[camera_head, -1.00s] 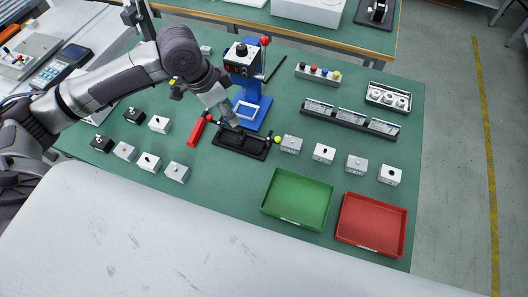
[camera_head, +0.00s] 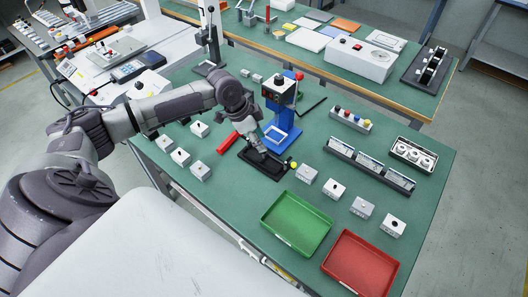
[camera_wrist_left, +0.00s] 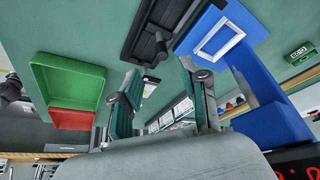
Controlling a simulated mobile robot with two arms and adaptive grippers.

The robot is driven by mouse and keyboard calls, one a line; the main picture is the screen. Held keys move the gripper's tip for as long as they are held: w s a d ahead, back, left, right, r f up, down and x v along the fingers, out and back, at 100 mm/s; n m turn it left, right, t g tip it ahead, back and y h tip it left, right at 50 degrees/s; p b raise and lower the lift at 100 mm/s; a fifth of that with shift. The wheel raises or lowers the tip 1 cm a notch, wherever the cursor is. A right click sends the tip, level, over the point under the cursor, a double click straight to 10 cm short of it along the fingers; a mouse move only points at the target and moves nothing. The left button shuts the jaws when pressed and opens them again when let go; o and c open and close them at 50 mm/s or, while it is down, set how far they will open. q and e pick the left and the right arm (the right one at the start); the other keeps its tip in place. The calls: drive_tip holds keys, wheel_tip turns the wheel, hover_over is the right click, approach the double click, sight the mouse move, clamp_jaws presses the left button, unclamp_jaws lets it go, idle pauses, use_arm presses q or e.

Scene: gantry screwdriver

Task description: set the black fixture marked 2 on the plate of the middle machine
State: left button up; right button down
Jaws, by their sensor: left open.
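A blue machine (camera_head: 281,98) stands at the middle back of the green table, its plate (camera_head: 289,138) bearing a white rectangular frame. The black fixture (camera_head: 250,164) lies flat on the table in front of the machine; its number is not readable. It also shows in the left wrist view (camera_wrist_left: 151,30), with the blue plate (camera_wrist_left: 195,38) to its right. My left gripper (camera_head: 276,152) is pointed down over the fixture, open, and partly hides it. In the left wrist view its fingers (camera_wrist_left: 163,100) are apart with nothing between them. My right gripper is not in view.
A red handle (camera_head: 228,143) lies left of the fixture. Grey blocks (camera_head: 307,175) stand to its right, more to its left. Green (camera_head: 296,222) and red (camera_head: 360,264) trays are at the front. A black rack (camera_head: 370,165) stands to the right.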

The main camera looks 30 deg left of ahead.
use_arm(q)
drive_tip(key=shift+a+p+x, duration=0.15)
drive_tip(key=shift+x, duration=0.85)
drive_tip(key=shift+a+p+x, duration=0.1)
drive_tip(key=shift+a+x, duration=0.1)
drive_tip(key=shift+x, duration=0.75)
drive_tip(key=shift+a+p+x, duration=0.15)
drive_tip(key=shift+x, duration=0.85)
drive_tip(key=shift+f, duration=0.1)
clamp_jaws()
